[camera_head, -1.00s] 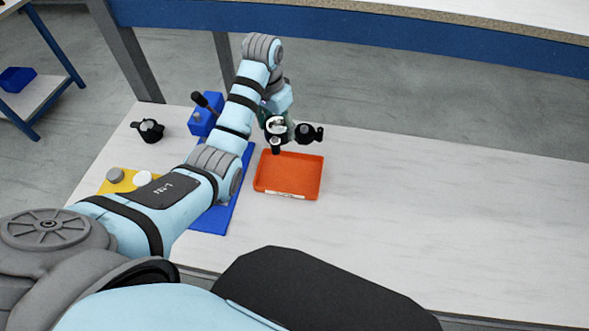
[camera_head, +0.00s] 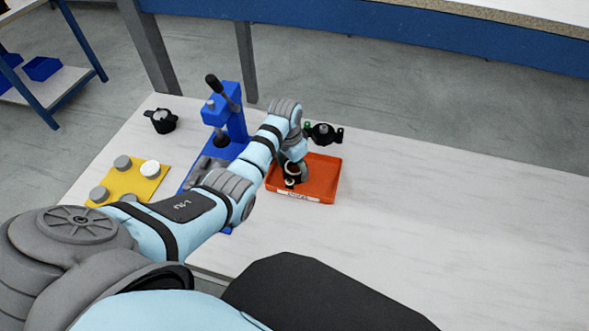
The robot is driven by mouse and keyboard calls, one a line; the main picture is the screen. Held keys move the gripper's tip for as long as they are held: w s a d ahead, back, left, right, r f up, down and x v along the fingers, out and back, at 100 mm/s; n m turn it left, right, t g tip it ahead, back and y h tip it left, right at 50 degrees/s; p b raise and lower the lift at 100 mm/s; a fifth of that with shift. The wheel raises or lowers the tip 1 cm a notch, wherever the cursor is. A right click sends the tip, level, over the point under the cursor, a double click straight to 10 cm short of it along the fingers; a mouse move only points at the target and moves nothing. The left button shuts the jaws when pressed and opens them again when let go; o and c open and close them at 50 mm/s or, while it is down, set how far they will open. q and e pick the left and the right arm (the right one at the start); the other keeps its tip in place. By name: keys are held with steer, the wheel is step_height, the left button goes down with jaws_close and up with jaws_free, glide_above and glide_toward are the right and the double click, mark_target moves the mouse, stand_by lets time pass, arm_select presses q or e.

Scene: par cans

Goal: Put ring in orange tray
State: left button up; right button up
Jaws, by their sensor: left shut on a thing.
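The orange tray (camera_head: 330,182) lies on the white table, with a pale label on its near wall. My left gripper (camera_head: 291,182) reaches in from the left and is over the left part of the tray, pointing down. It is shut on the ring (camera_head: 292,170), a small dark, round piece with a pale part, largely mixed in with the dark fingers. I cannot tell whether the ring touches the tray floor. My right gripper is not in view.
A black can-shaped fixture (camera_head: 323,133) stands just behind the tray; another (camera_head: 162,121) is at the back left. A blue lever press (camera_head: 232,112) stands left of the tray. A yellow plate (camera_head: 128,180) holds several round pieces. The table's right side is clear.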

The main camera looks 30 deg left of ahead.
arm_select(q)
steer(key=shift+r, duration=0.1)
steer(key=o, duration=1.2)
steer(key=shift+o, duration=0.2)
step_height(320, 180, up, 12)
steer(key=s+p, duration=0.1)
steer(key=p, duration=0.3)
steer(key=shift+s+a, duration=0.15)
steer(key=shift+a, duration=0.1)
